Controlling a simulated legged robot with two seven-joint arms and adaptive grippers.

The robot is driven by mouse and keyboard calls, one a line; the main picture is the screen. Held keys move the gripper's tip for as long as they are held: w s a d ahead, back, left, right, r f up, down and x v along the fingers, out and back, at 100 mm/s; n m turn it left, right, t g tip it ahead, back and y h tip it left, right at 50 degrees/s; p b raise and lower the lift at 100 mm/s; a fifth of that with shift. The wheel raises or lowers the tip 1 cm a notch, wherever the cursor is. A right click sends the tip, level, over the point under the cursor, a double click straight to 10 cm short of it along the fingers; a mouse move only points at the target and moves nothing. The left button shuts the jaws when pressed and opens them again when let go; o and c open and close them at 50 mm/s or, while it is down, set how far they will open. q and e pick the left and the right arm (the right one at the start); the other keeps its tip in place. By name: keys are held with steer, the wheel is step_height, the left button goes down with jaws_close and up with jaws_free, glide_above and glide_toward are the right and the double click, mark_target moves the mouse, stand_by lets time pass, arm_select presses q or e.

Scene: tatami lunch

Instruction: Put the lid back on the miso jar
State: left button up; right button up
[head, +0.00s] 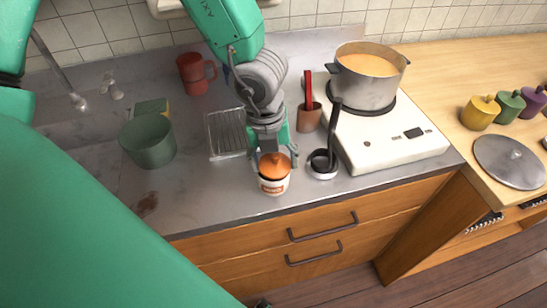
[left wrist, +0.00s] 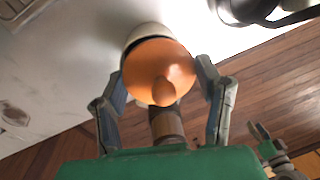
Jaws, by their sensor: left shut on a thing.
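The miso jar (head: 273,187) is a small white pot with a brown band and a label, upright near the counter's front edge. The orange lid (head: 275,165) with a knob is at the jar's mouth; it also shows in the left wrist view (left wrist: 160,62). My left gripper (head: 273,155) comes down from above and is shut on the lid, one finger on each side. In the left wrist view a dark line shows between lid and white jar (left wrist: 147,31); I cannot tell if the lid is fully seated. Part of what looks like my right gripper (left wrist: 264,143) shows low in that view.
A ladle rest (head: 323,173) with a black ladle stands close right of the jar. Behind are a utensil cup (head: 309,118) and a stove (head: 385,150) with a soup pot (head: 365,85). The counter (head: 215,195) left of the jar is clear.

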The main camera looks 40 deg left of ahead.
arm_select(q)
steer(key=shift+a, duration=0.15)
steer(key=o, duration=1.4)
steer(key=shift+c, duration=0.2)
steer(key=shift+r, duration=0.1)
steer(key=shift+r+p, duration=3.4)
steer(key=shift+r, duration=0.1)
jaws_close()
steer(key=shift+f, duration=0.2)
steer(key=shift+f+b, duration=1.75)
steer(key=shift+f, duration=0.1)
